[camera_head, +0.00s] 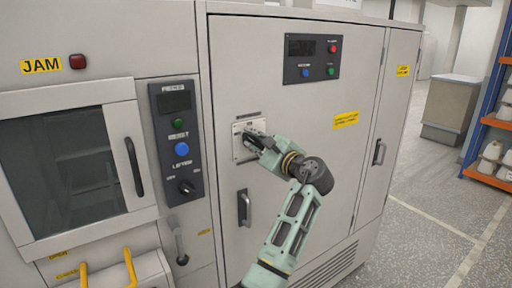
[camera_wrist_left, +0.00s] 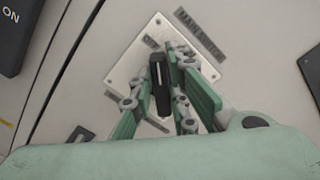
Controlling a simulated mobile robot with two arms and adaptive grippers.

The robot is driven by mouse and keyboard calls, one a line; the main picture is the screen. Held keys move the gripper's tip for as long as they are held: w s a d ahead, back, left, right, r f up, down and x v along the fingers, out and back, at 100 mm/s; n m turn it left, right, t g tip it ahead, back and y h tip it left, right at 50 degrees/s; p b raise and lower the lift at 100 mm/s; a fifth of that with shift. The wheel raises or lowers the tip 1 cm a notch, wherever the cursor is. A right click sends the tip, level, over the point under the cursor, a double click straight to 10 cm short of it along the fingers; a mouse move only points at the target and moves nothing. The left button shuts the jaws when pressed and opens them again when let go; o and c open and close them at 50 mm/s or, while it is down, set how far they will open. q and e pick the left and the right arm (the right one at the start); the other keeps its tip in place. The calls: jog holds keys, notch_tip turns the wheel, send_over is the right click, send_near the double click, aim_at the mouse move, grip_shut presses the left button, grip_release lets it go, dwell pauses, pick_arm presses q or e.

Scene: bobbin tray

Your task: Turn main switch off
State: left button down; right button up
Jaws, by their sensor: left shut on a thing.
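The main switch is a black handle (camera_wrist_left: 161,86) on a pale square plate (camera_wrist_left: 130,70), with a label reading like "MAIN SWITCH" (camera_wrist_left: 201,34) beside it. In the head view the plate (camera_head: 238,152) sits on the grey cabinet door. My left gripper (camera_head: 252,139) reaches the plate and covers most of the handle there. In the left wrist view my left gripper (camera_wrist_left: 165,95) has its green fingers on both sides of the black handle, shut on it. My right gripper is not in view.
A black panel (camera_head: 177,140) with a green button, a blue button and a knob is to the left. A door handle (camera_head: 244,208) sticks out below the switch. Another control panel (camera_head: 312,58) is above. Open floor (camera_head: 430,225) lies to the right.

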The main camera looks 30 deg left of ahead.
pick_arm(q)
jog(key=shift+s+a+f+n+b, duration=0.1)
jog(key=shift+f+n+b, duration=0.1)
jog(key=shift+n+b, duration=1)
jog(key=shift+s+d+f+n+b, duration=0.1)
jog(key=shift+f+n+b, duration=0.15)
jog(key=shift+n+b, duration=0.95)
jog(key=shift+s+a+f+n+b, duration=0.15)
jog(key=shift+n+b, duration=0.5)
jog(key=shift+n, duration=1.05)
jog(key=shift+w, duration=0.1)
jog(key=c, duration=1.7)
grip_release()
jog(key=v, duration=1.2)
